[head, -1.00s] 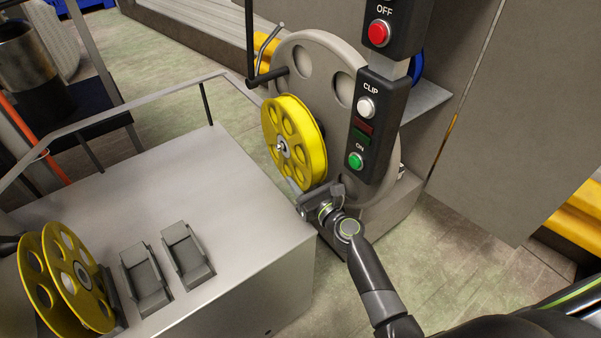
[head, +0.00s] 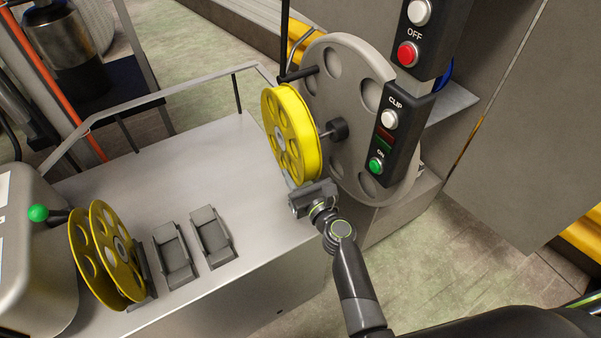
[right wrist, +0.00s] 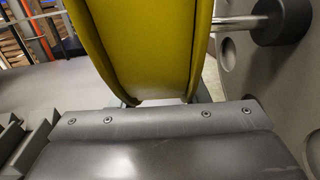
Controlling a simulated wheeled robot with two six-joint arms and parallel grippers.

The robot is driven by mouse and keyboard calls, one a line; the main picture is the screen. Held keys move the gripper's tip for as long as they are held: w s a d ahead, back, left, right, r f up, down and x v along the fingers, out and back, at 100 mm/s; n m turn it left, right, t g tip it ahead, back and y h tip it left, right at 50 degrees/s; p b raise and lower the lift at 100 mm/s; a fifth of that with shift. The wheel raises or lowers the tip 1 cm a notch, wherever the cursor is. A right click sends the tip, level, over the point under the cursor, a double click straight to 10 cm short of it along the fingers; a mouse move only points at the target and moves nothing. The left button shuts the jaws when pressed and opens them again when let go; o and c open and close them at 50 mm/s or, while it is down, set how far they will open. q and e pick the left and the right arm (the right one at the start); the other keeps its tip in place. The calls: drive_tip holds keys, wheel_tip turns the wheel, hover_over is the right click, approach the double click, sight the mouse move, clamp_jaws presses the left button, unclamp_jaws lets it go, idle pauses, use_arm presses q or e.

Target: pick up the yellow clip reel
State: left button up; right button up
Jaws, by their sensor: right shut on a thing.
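The yellow clip reel (head: 290,134) is upright, in front of the large grey disc (head: 345,85) of the machine. My right gripper (head: 306,190) is shut on the reel's lower rim from below. In the right wrist view the reel (right wrist: 150,45) fills the space just beyond the gripper (right wrist: 160,103), whose fingertips are mostly hidden. A metal shaft with a dark hub (head: 334,130) sticks out of the disc, and a gap shows between the reel and the disc. My left gripper is not in view.
Another yellow reel (head: 108,250) stands at the lower left of the grey table (head: 150,165), beside two grey holders (head: 174,256). A button panel (head: 390,130) hangs right of the disc. A rail (head: 165,95) edges the table.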

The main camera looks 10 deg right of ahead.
sight(298, 149)
wheel_tip(298, 149, up, 9)
drive_tip(key=p, duration=0.8)
drive_tip(key=shift+r, duration=0.15)
